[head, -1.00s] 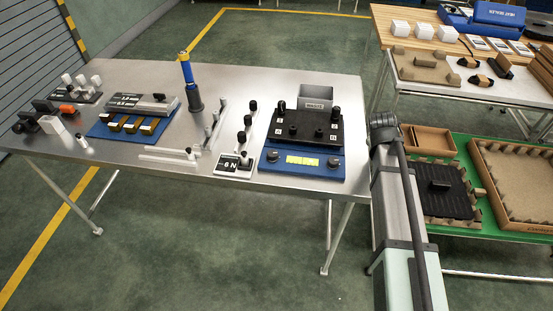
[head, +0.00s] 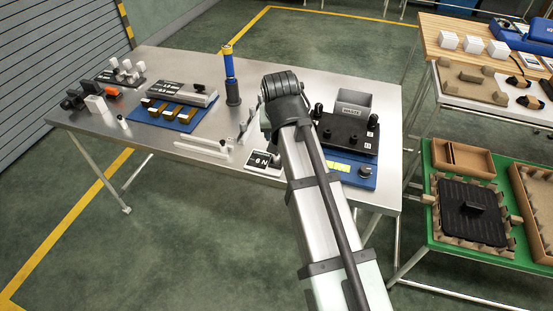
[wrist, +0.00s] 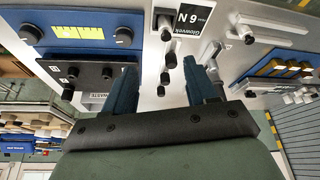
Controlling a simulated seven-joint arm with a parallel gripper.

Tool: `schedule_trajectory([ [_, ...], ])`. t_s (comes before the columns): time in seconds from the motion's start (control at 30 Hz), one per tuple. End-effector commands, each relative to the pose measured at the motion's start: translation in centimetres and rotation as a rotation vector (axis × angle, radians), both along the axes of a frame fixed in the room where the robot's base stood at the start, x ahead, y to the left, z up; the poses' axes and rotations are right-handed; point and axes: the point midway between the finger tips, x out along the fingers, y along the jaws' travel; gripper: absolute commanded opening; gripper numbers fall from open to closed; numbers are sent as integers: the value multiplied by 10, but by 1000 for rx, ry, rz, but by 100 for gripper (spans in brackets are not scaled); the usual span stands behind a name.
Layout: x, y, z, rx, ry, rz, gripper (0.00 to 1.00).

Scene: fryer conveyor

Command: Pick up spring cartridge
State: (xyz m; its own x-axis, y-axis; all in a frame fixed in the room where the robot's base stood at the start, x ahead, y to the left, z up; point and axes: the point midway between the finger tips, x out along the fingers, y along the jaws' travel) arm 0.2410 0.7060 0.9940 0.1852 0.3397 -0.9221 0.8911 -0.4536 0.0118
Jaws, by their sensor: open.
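My gripper (wrist: 162,88) is open in the wrist view, its two dark blue fingers apart with nothing held between them. In the head view my arm hides the gripper. Small black-capped pieces (wrist: 170,60) stand in a row on the steel table, beyond and between the fingers in the wrist view; they look like spring cartridges, but I cannot tell which is meant. A "6 N" label plate (head: 263,161) lies near the row, and it also shows upside down in the wrist view (wrist: 194,18). My arm covers most of the row in the head view.
A blue device with a black top plate (head: 345,130) and a grey waste bin (head: 353,104) stand right of my arm. A blue and yellow upright tool (head: 231,80) stands to the left. A blue tray with brown blocks (head: 172,112) lies further left. The table's front strip is mostly clear.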

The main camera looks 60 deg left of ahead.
Motion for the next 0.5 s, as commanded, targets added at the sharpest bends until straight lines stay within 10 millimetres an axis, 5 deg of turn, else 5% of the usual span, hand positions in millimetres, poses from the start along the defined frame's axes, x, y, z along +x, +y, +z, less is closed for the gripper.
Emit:
schedule_trajectory([
  [0.17, -8, 3, -5, 0, 15, -8, 57],
  [0.5, 1, 20, -51, -1, 14, -7, 57],
])
